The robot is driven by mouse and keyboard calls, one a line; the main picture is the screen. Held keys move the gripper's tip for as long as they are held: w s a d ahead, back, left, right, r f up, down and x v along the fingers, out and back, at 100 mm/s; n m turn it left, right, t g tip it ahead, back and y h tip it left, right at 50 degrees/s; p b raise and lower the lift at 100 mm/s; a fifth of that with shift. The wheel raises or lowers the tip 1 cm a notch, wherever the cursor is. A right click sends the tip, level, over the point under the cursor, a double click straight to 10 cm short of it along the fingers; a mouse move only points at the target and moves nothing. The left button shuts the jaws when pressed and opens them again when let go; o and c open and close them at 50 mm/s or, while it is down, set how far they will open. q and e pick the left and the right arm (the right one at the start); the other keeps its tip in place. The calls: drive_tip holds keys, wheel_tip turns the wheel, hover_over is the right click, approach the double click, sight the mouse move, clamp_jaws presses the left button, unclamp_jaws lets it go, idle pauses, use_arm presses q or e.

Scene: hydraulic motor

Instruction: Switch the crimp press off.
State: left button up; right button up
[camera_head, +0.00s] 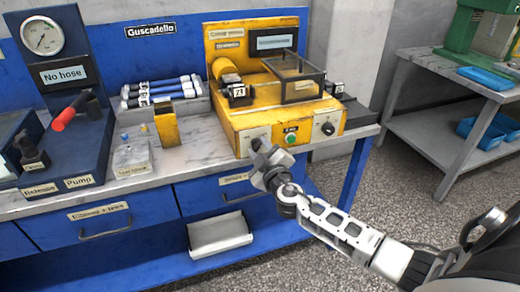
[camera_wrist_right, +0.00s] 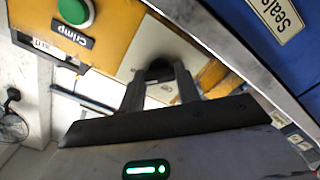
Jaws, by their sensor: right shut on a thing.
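The yellow crimp press (camera_head: 237,115) stands on the bench, with a clear-sided dark box on top. Its front has a green button (camera_head: 291,138), also seen in the right wrist view (camera_wrist_right: 75,10) beside a "Crimp" label. A dial knob (camera_head: 328,128) is on the right of that front. My right gripper (camera_head: 258,147) is at the pale plate on the front's left end. In the right wrist view its fingers (camera_wrist_right: 160,78) are shut on a black knob (camera_wrist_right: 158,68) on that plate. The knob's setting is hidden. My left gripper is not in view.
The blue pump stand (camera_head: 75,130) with a red-handled lever is on the left of the bench. A small yellow holder (camera_head: 166,124) and several hoses (camera_head: 160,90) lie between. Below are blue drawers (camera_head: 100,225) and a pale tray (camera_head: 220,235). A side table (camera_head: 440,140) stands right.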

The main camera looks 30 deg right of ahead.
drive_tip(key=n, duration=0.4)
drive_tip(key=shift+n+b, duration=0.3)
drive_tip(key=shift+n, duration=0.1)
drive_tip(key=n, duration=0.4)
drive_tip(key=shift+n, duration=0.3)
drive_tip(key=n+p, duration=0.1)
drive_tip(key=n, duration=0.3)
drive_tip(key=shift+n+p, duration=0.3)
drive_tip(key=shift+n, duration=1.8)
drive_tip(key=o, duration=1)
